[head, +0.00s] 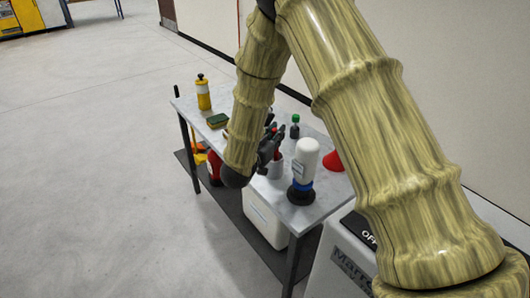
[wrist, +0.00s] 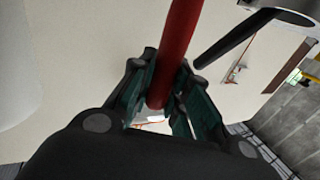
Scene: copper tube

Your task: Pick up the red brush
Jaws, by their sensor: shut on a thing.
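The red brush shows in the wrist view as a long red handle (wrist: 180,40) running up out of the frame between my fingers. My gripper (wrist: 168,68) is shut on this handle. In the head view my gripper (head: 270,143) is over the table, just above a small white cup (head: 275,170). A bit of red shows at the fingers there, and my arm hides much of that spot. The brush's far end is out of the wrist view, and I cannot tell whether it is in the cup.
On the grey table (head: 312,215) stand a white bottle on a dark base (head: 305,162), a red cone-like thing (head: 333,161), a small green-capped bottle (head: 294,128), a yellow bottle (head: 203,95) and a green sponge (head: 217,120). A dark rod (wrist: 235,38) lies close to my fingers.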

